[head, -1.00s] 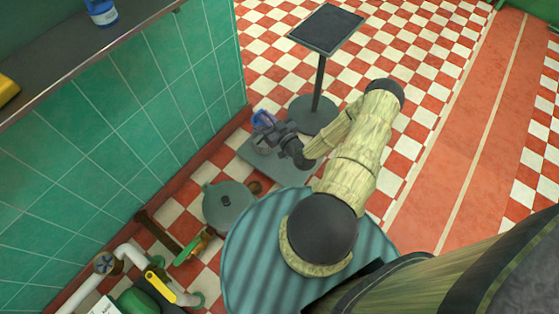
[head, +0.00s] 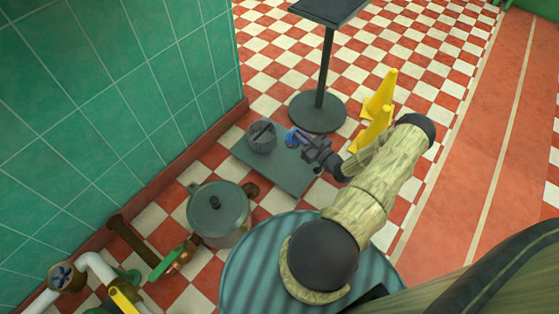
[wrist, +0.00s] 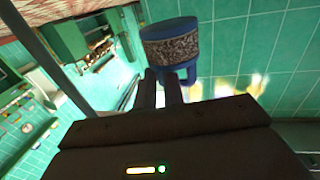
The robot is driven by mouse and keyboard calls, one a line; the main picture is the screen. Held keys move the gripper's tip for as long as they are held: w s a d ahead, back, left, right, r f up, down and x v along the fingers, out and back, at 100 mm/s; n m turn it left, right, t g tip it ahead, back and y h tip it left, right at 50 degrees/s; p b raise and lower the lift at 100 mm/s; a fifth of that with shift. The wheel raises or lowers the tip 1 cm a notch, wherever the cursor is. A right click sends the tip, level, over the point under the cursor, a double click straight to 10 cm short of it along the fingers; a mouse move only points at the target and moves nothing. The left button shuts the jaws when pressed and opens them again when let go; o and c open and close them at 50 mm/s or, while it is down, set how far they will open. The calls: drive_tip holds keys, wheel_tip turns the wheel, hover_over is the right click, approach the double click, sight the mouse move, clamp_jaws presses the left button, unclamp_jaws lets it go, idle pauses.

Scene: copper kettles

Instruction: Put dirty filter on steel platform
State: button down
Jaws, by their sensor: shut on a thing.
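The dirty filter (wrist: 172,46) has a blue cap and base with a mottled brown band between them. My gripper (wrist: 172,82) is shut on its blue lower part in the wrist view. In the head view the filter (head: 292,137) is a small blue shape at the tip of my gripper (head: 303,144). A flat grey square plate (head: 290,175), which looks like the steel platform, lies on the floor below. The filter appears over its far right part; I cannot tell the height. A grey round canister (head: 262,138) stands on the plate's far left part.
A black-topped stand (head: 322,75) with a round base rises behind the plate. A lidded grey pot (head: 218,210) is at the near left, by pipes (head: 95,268). A green tiled wall (head: 120,100) bounds the left.

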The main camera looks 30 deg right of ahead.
drive_tip(key=d+f+b, duration=0.1)
drive_tip(key=d+f, duration=0.1)
drive_tip(key=f, duration=0.1)
drive_tip(key=s+f+b, duration=0.1)
drive_tip(key=f, duration=0.1)
drive_tip(key=shift+s+d+b, duration=0.1)
drive_tip(key=shift+d+b, duration=0.25)
drive_tip(key=shift+d, duration=0.05)
wheel_tip(320, 180, down, 6)
drive_tip(key=b, duration=0.4)
drive_tip(key=shift+f, duration=0.1)
drive_tip(key=shift+f+b, duration=1.35)
drive_tip(key=shift+f, duration=0.5)
drive_tip(key=shift+f, duration=0.15)
drive_tip(key=c, duration=1.5)
unclamp_jaws()
